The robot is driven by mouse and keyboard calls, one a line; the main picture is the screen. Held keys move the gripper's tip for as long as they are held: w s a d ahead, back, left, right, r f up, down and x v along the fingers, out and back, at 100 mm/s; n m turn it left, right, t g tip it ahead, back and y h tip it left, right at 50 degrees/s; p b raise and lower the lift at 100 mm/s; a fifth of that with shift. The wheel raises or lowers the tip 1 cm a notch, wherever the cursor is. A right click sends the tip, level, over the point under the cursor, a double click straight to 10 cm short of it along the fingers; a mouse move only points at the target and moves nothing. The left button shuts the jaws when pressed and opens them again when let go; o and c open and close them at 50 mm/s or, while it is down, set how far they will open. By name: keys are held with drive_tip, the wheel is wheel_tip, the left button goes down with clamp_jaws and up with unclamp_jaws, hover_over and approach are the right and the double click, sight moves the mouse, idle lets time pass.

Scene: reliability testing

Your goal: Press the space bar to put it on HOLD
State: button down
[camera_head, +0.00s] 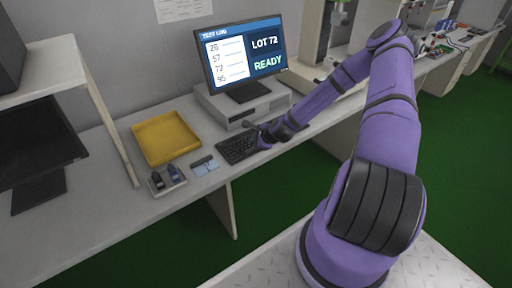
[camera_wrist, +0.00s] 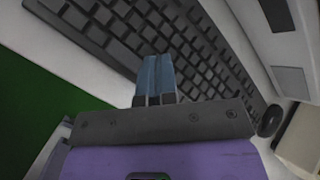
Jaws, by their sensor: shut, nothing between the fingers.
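The black keyboard (camera_head: 238,148) lies on the bench in front of the monitor. In the wrist view the keyboard (camera_wrist: 105,30) runs diagonally across the picture. My gripper (camera_head: 262,138) is over the right part of the keyboard in the head view. In the wrist view my gripper (camera_wrist: 155,60) has its two blue-grey fingers together, with nothing between them, and the tips appear over the keys. I cannot tell whether they touch a key. The space bar cannot be made out clearly; the fingers may hide part of it. The monitor (camera_head: 243,58) reads "LOT 72" and "READY" beside a list of numbers.
A yellow tray (camera_head: 165,137) and a small grey holder (camera_head: 167,181) with dark items stand left of the keyboard. Blue-grey cards (camera_head: 205,166) lie between. A pale box (camera_head: 245,105) supports the monitor. A dark screen (camera_head: 40,150) stands at far left.

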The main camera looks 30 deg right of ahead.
drive_tip(key=shift+f, duration=0.15)
drive_tip(key=shift+f, duration=0.25)
drive_tip(key=shift+f, duration=0.35)
idle(0.7)
drive_tip(key=shift+r, duration=0.8)
drive_tip(key=shift+r, duration=2.5)
